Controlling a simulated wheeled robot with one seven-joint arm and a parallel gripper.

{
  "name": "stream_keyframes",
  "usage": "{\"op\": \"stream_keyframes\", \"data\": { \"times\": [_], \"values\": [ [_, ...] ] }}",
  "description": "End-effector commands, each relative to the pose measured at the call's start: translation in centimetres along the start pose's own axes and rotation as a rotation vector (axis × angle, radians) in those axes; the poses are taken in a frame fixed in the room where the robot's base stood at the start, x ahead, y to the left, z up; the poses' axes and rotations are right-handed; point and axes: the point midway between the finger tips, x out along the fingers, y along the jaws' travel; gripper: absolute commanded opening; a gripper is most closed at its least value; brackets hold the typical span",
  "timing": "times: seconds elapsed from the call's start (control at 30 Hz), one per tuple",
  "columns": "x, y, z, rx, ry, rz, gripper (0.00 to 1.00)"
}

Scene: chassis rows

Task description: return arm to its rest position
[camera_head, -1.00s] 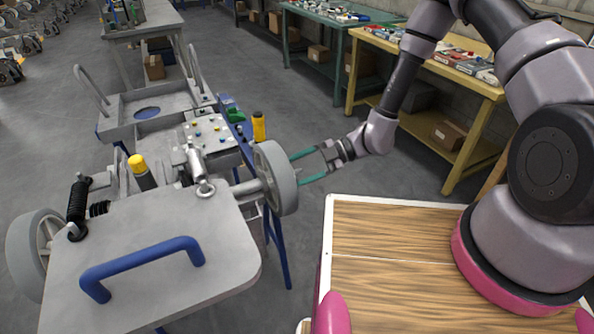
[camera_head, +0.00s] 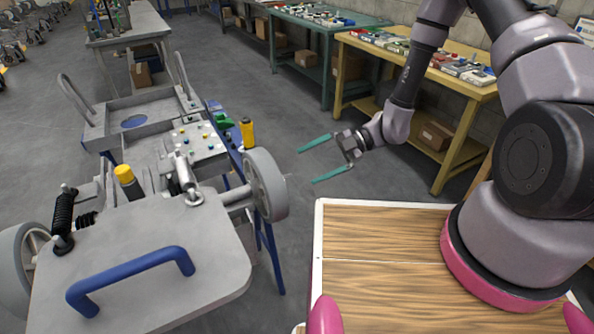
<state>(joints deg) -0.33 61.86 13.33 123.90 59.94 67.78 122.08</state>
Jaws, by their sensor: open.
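My gripper (camera_head: 315,160) has teal fingers spread apart with nothing between them. It hangs in the air to the right of the grey wheel (camera_head: 267,185), with a clear gap between the fingertips and the wheel. The wheel sits on the right end of the axle of the grey chassis (camera_head: 170,240). My arm reaches in from the right, above the wooden top of my base.
The chassis has a blue handle (camera_head: 130,280) and yellow-capped cylinders (camera_head: 248,133). A yellow bench (camera_head: 440,85) with parts on it stands behind my arm. A green bench (camera_head: 320,50) is further back. Open grey floor lies between chassis and benches.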

Motion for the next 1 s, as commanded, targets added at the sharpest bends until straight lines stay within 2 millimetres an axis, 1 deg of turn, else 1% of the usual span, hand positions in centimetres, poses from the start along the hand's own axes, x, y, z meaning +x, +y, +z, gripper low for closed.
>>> {"op": "stream_keyframes", "data": {
  "times": [0.03, 0.1, 0.2, 0.7, 0.77, 0.87, 0.97, 1.0],
  "values": [
    [-0.8, 0.0, 0.1, -0.001, -0.002, 0.0, 1.0],
    [-1.5, 0.0, 0.0, 0.0, 0.0, 0.001, 1.0],
    [-2.0, 0.0, 0.0, 0.0, 0.0, 0.0, 1.0],
    [-2.4, 0.2, -0.1, -0.017, -0.002, -0.004, 1.0],
    [-2.9, 0.6, -0.5, -0.064, -0.008, -0.015, 1.0],
    [-4.5, 1.9, -1.7, -0.224, -0.028, -0.055, 1.0],
    [-7.0, 3.7, -3.6, -0.478, -0.056, -0.125, 1.0],
    [-8.2, 4.4, -4.6, -0.59, -0.066, -0.158, 1.0]
  ]
}}
